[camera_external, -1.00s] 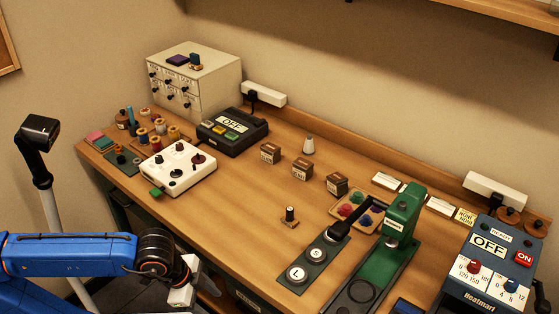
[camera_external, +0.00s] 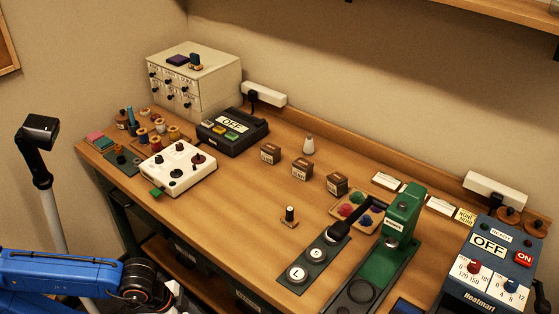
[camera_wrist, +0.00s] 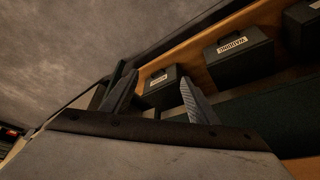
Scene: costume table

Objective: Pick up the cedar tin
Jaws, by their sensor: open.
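Three small brown tins with pale labels stand in a slanting row mid-table in the external view: a left tin (camera_external: 270,154), a middle tin (camera_external: 301,169) and a right tin (camera_external: 336,185). Their labels are too small to read, so I cannot tell which is cedar. My gripper (camera_wrist: 155,77) shows in the wrist view with its two fingers apart and nothing between them. In the external view my arm's end is low, in front of the table, partly cut off by the bottom edge. No tabletop tin shows in the wrist view.
Dark labelled boxes (camera_wrist: 240,52) sit on a wooden shelf below the tabletop, facing my gripper. The front middle of the table is fairly clear.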

